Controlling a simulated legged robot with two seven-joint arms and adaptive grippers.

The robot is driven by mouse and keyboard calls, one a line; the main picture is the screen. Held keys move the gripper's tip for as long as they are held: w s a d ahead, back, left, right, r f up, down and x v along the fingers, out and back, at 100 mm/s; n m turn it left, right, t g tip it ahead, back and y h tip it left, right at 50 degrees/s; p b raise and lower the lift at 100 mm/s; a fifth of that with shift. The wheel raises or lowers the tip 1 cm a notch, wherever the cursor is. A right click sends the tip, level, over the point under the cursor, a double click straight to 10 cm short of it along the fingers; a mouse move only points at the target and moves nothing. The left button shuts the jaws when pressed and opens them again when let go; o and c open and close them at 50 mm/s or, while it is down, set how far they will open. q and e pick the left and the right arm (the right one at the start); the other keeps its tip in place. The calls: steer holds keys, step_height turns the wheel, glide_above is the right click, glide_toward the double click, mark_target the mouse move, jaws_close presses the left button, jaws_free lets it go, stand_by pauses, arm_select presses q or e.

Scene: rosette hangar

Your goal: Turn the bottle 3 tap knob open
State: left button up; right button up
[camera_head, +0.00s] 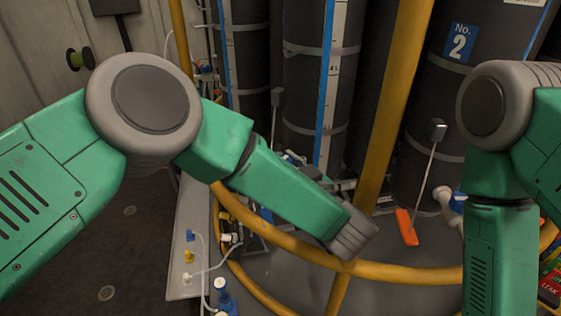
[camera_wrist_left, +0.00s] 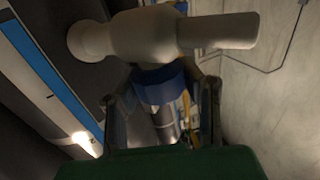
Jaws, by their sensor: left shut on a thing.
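In the left wrist view a pale tap fitting (camera_wrist_left: 165,35) lies across the top, with a blue collar-like part (camera_wrist_left: 158,86) below it. The fingers of my left gripper (camera_wrist_left: 160,105) stand on either side of the blue part and are shut on it. In the head view my left wrist ends at the yellow rail, and its fingers are hidden. No label of bottle 3 is readable. My right arm reaches down at the right, and its gripper is out of view.
Tall dark bottles stand behind, one with a blue No. 2 sign (camera_head: 460,42). A yellow post (camera_head: 392,95) and curved yellow rail (camera_head: 420,274) stand close to my left wrist. An orange tag (camera_head: 406,227) is at the right. Blue and yellow fittings lie lower left.

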arm_select(q)
steer(key=shift+s+d+f, duration=0.25)
steer(key=shift+s+f, duration=0.05)
steer(key=shift+f, duration=0.1)
steer(key=o, duration=1.2)
steer(key=shift+r, duration=0.1)
steer(key=shift+o, duration=0.2)
steer(key=shift+s+d+r, duration=0.1)
steer(key=shift+d+r, duration=0.1)
steer(key=shift+w+r, duration=0.2)
step_height(320, 180, up, 8)
steer(key=shift+s+r, duration=0.15)
steer(key=shift+d+r, duration=0.2)
steer(key=shift+r, duration=0.35)
steer(key=shift+a, duration=0.15)
